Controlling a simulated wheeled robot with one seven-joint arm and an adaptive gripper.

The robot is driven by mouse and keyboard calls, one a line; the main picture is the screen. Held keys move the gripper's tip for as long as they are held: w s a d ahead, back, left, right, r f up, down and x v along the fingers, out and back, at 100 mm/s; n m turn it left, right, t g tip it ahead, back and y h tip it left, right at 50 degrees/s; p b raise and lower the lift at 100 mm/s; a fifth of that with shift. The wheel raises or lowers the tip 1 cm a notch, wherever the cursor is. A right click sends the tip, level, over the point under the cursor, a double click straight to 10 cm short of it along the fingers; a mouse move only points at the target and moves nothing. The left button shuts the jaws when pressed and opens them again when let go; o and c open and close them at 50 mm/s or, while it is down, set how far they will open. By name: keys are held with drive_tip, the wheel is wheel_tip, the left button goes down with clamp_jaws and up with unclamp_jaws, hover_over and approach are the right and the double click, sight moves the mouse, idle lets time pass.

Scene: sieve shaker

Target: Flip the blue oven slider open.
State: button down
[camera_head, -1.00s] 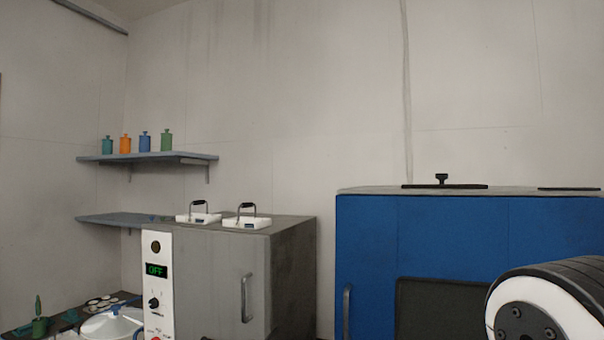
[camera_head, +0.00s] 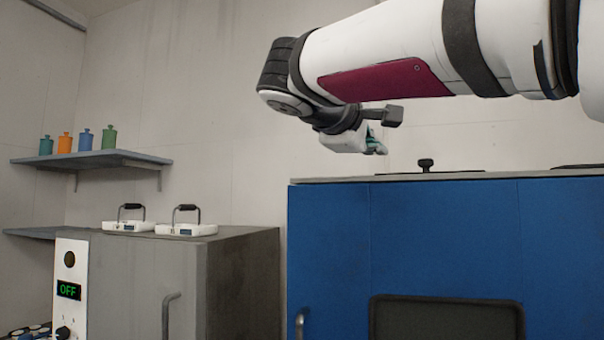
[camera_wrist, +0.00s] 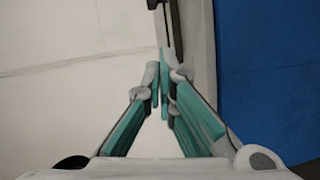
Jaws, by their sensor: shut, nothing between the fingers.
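The blue oven (camera_head: 330,240) stands at the right in the head view, with a grey top and a dark window in its front. On its top lies a flat black slider (camera_head: 445,172) with an upright knob (camera_head: 426,163). My gripper (camera_head: 378,149) is above the oven's top, to the left of the knob, shut and empty. In the wrist view its teal-lined fingers (camera_wrist: 163,75) meet near the oven's grey top edge (camera_wrist: 203,70). Part of a dark fitting (camera_wrist: 168,15) shows beyond the fingertips, and the blue front (camera_wrist: 268,70) is at the right.
A second dark plate (camera_head: 585,166) lies at the oven top's right end. A grey oven (camera_head: 245,270) at the left bears two white handled boxes (camera_head: 128,226) (camera_head: 186,230). A wall shelf (camera_head: 90,159) holds several coloured bottles. The wall behind is bare.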

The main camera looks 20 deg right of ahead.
drive_tip(key=shift+w+d+r+h, duration=0.1)
drive_tip(key=shift+w+r+h, duration=0.2)
drive_tip(key=shift+r, duration=0.4)
drive_tip(key=p+x, duration=0.1)
drive_tip(key=x, duration=0.9)
drive_tip(key=shift+p, duration=0.35)
drive_tip(key=d, duration=0.2)
drive_tip(key=shift+s+d+f, duration=0.15)
drive_tip(key=shift+s+d, duration=0.1)
drive_tip(key=shift+d+f+p, duration=0.2)
drive_tip(key=shift+d+p, duration=0.15)
drive_tip(key=shift+d, duration=0.3)
drive_tip(key=shift+d, duration=0.1)
